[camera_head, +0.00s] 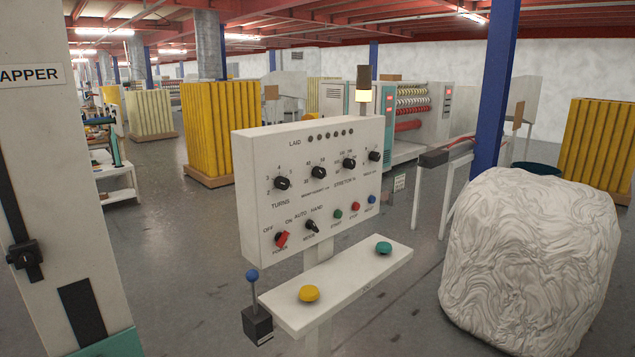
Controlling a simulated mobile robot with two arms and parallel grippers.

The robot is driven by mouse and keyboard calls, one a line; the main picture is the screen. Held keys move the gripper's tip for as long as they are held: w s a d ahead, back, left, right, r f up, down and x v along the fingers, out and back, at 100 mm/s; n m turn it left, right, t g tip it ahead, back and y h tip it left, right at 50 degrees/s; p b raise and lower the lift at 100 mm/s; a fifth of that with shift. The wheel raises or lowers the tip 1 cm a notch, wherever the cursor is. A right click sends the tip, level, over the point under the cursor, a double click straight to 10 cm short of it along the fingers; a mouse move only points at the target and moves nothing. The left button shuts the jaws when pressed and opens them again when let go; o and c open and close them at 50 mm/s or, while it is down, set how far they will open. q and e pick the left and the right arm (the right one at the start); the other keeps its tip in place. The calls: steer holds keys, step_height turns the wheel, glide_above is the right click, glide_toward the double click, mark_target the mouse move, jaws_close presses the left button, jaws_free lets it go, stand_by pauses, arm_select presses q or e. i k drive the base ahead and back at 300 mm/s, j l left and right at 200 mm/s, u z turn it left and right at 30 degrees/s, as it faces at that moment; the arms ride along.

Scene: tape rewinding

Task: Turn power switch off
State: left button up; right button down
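The red power switch (281,239) is a rotary knob at the lower left of the white control panel (300,215). The labels OFF and ON stand above it and POWER below it. The knob is tilted, its upper end leaning right, toward the ON side. Neither of my grippers is in view, and nothing touches the switch.
Below the panel a white shelf (340,285) carries a yellow button (309,293) and a green button (383,248). A blue-knobbed lever (252,276) stands at its left. A large white wrapped bale (530,265) stands right, a white cabinet (85,230) left.

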mark_target(280, 238)
steer(key=i+l, duration=0.2)
steer(key=l, duration=0.15)
steer(key=i+l+u, duration=0.1)
steer(key=i+l, duration=0.15)
steer(key=i+l+u, duration=0.1)
steer(key=l, duration=0.3)
steer(key=i, duration=0.05)
